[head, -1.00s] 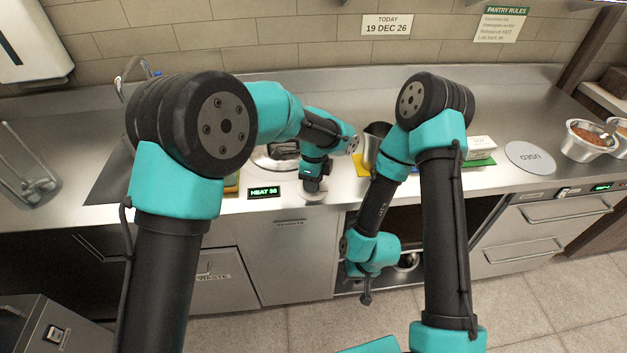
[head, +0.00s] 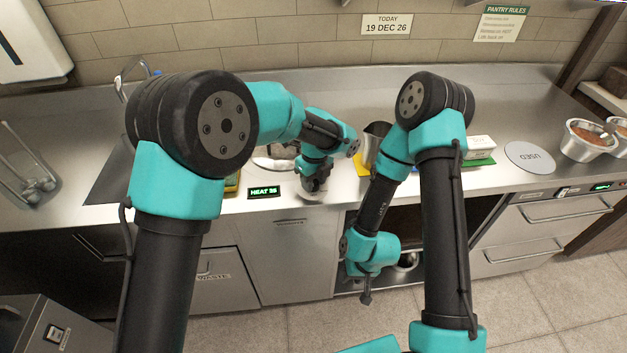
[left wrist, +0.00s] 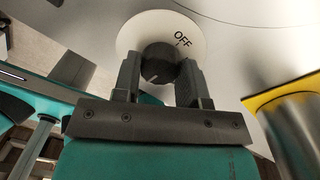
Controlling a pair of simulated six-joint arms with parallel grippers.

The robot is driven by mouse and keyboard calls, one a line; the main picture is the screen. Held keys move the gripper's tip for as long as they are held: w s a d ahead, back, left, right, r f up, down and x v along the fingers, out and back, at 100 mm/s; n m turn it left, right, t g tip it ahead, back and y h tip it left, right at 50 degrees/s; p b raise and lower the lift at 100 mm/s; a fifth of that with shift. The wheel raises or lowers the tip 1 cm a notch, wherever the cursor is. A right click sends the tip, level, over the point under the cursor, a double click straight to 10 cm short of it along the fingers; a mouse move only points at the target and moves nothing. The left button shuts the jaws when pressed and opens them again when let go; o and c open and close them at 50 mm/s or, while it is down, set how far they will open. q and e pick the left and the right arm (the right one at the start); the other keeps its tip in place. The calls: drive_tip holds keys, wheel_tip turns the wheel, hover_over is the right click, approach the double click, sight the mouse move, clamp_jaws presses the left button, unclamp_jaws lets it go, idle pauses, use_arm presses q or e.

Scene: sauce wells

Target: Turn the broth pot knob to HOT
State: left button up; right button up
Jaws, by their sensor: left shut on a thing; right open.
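The broth pot knob (left wrist: 160,62) is a dark round knob on a white dial plate (left wrist: 130,40) in the left wrist view. The word OFF is printed on the plate just beyond it; no HOT mark shows. My left gripper (left wrist: 160,75) is shut on the knob, one finger on each side. In the head view my left gripper (head: 315,186) is over the white plate and hides the knob. My right gripper (head: 366,298) hangs open, low before the counter.
The pot's round lid area (head: 272,163) is behind my left arm. A metal container (head: 375,140) stands on a yellow mat to the right. A white box (head: 480,147), a grey USED disc (head: 530,157) and bowls (head: 588,140) are farther right.

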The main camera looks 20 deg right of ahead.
sight(316, 181)
use_arm(q)
drive_tip(key=o, duration=0.9)
drive_tip(key=r, duration=1.1)
drive_tip(key=d+r, duration=0.1)
drive_tip(key=r, duration=0.5)
drive_tip(key=shift+w+r, duration=0.2)
drive_tip(key=shift+r, duration=0.05)
drive_tip(key=shift+a, duration=0.1)
